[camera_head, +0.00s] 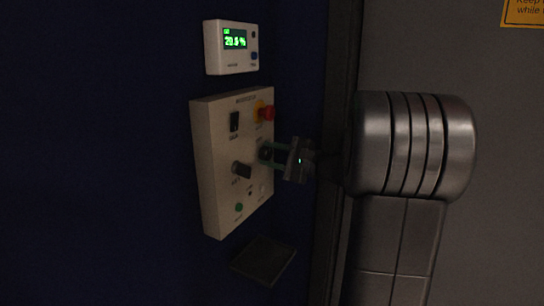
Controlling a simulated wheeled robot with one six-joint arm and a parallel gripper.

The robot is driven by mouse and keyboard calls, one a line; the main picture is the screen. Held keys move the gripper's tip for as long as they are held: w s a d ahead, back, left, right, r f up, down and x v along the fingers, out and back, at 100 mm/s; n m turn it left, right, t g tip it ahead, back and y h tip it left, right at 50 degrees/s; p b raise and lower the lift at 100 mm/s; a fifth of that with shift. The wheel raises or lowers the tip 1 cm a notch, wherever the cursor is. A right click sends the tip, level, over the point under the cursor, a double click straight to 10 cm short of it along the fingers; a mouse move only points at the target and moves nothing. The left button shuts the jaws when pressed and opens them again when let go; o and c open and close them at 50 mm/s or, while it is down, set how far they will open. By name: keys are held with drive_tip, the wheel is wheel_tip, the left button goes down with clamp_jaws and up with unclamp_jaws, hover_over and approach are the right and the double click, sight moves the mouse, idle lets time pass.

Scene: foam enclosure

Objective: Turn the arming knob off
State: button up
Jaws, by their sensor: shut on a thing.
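A beige control panel (207,165) is mounted on the dark blue wall. My gripper (270,156) reaches in from the right and is shut on a dark round knob (264,151) at the panel's right side, below the red button. The fingers partly hide this knob, and its pointer direction cannot be made out. A second dark grey knob (241,170) sits to the lower left, apart from the gripper. The labels are too small to read, so I cannot tell from them which one is the arming knob.
A red button on a yellow base (267,113), a black rocker switch (234,121) and a green button (239,207) are on the panel. A display unit (231,47) is above, showing green digits. A dark flat plate (264,260) is below.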

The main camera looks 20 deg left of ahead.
drive_tip(key=o, duration=1)
drive_tip(key=s+d, duration=0.1)
drive_tip(key=d, duration=1.2)
drive_tip(key=shift+d, duration=0.4)
drive_tip(key=a, duration=0.9)
drive_tip(key=w+a, duration=0.1)
drive_tip(key=a, duration=0.3)
drive_tip(key=shift+a, duration=0.4)
